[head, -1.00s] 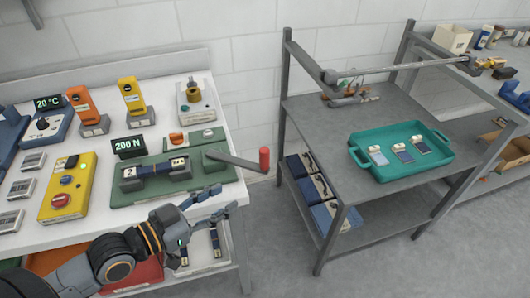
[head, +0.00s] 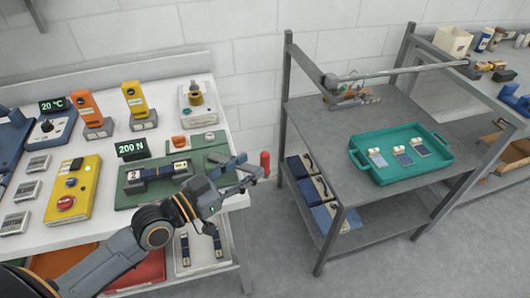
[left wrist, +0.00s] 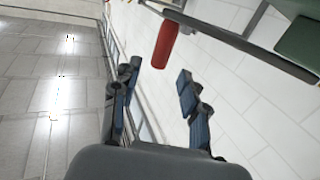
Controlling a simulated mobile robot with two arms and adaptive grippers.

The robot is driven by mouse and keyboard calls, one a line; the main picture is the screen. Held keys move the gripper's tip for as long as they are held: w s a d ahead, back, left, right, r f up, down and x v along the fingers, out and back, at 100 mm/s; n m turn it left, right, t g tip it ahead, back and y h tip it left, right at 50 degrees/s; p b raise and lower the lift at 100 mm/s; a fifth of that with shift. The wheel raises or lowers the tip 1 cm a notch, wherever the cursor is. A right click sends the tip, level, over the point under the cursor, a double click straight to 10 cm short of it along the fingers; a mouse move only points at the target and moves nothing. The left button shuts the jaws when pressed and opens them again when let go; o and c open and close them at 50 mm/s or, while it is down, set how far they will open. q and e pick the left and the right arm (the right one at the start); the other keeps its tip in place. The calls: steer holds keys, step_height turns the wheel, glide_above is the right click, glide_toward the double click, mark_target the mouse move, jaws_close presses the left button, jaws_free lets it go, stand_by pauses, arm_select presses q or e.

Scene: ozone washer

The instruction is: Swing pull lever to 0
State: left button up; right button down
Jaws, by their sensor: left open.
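The pull lever ends in an upright red handle (head: 265,163) off the right edge of the green tester base (head: 128,196). A black display (head: 131,149) behind the base reads 200 N. My left gripper (head: 249,168) is open beside the handle, and it hides most of the lever's grey bar in the head view. In the left wrist view, the red handle (left wrist: 165,45) is just beyond the open fingertips (left wrist: 156,77), nearer the right finger, and does not look gripped. The grey bar (left wrist: 235,38) runs right from it. My right gripper is out of view.
A yellow box (head: 70,187) with buttons is left of the green base. A grey shelf cart (head: 310,118) with a teal tray (head: 440,163) stands to the right. A floor gap lies between the table and cart. A white tray (head: 201,262) is below the tabletop.

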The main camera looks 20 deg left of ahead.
mark_target(261, 160)
arm_select(q)
steer(key=p+x, duration=0.1)
steer(key=x, duration=0.5)
jaws_close()
